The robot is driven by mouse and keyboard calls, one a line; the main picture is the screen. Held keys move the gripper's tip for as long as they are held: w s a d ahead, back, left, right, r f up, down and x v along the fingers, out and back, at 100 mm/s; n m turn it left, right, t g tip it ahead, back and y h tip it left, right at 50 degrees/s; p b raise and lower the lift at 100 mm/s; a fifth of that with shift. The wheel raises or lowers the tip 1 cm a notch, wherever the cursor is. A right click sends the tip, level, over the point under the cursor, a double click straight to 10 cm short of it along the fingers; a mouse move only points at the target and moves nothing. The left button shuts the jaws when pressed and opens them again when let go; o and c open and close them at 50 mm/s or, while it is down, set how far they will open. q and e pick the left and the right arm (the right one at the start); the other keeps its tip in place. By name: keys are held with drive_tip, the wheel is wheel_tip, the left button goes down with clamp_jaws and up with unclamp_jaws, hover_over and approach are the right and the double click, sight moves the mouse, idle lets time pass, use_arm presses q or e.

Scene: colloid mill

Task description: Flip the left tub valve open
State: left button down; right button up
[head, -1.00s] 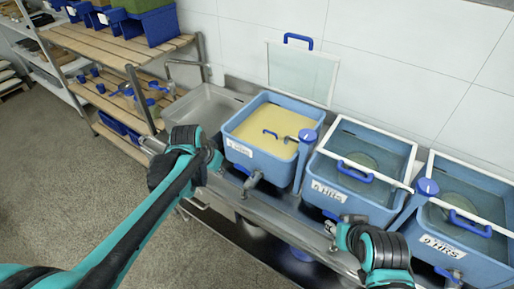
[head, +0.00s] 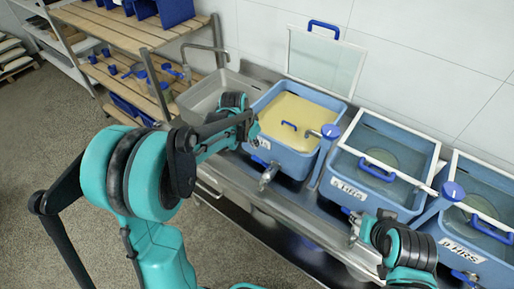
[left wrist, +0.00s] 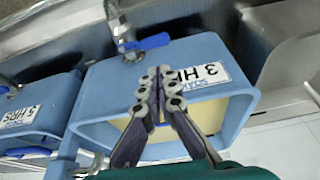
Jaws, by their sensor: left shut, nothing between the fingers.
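The left tub (head: 290,160) is a blue bin of yellow liquid with a "3 HRS" label, which reads upside-down-tilted in the left wrist view (left wrist: 205,75). Its valve (head: 267,177) sticks out low on the front wall as a grey metal tap. In the left wrist view the valve's blue lever (left wrist: 147,43) shows beyond my fingertips. My left gripper (left wrist: 160,78) is shut and empty, in front of the tub's label side, apart from the lever. In the head view the left gripper (head: 252,130) is by the tub's front left corner. My right gripper (head: 356,222) is near the middle tub's front; its fingers are too small to judge.
Two more blue tubs with glass lids, the middle one (head: 345,192) and the right one (head: 440,238), stand to the right on the steel counter (head: 290,215). A sink (head: 205,95) is to the left. A glass lid (head: 325,60) leans on the wall behind the left tub.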

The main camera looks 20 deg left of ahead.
sight(255, 159)
use_arm(q)
drive_tip(key=b+x, duration=0.2)
drive_tip(key=x, duration=0.7)
drive_tip(key=s+n, duration=0.1)
drive_tip(key=n+y, duration=0.1)
drive_tip(key=n, duration=0.1)
drive_tip(key=s+a+n+b, duration=0.1)
drive_tip(key=n, duration=0.1)
drive_tip(key=shift+s+y, duration=0.3)
drive_tip(key=s+d+n+g+y+b, duration=0.1)
drive_tip(key=s+d+n+y, duration=0.1)
drive_tip(key=s+n, duration=0.4)
drive_tip(key=shift+s+d+n+y, duration=0.25)
drive_tip(key=shift+n+y, duration=0.25)
drive_tip(key=shift+n, duration=1.8)
drive_tip(key=shift+d, duration=0.2)
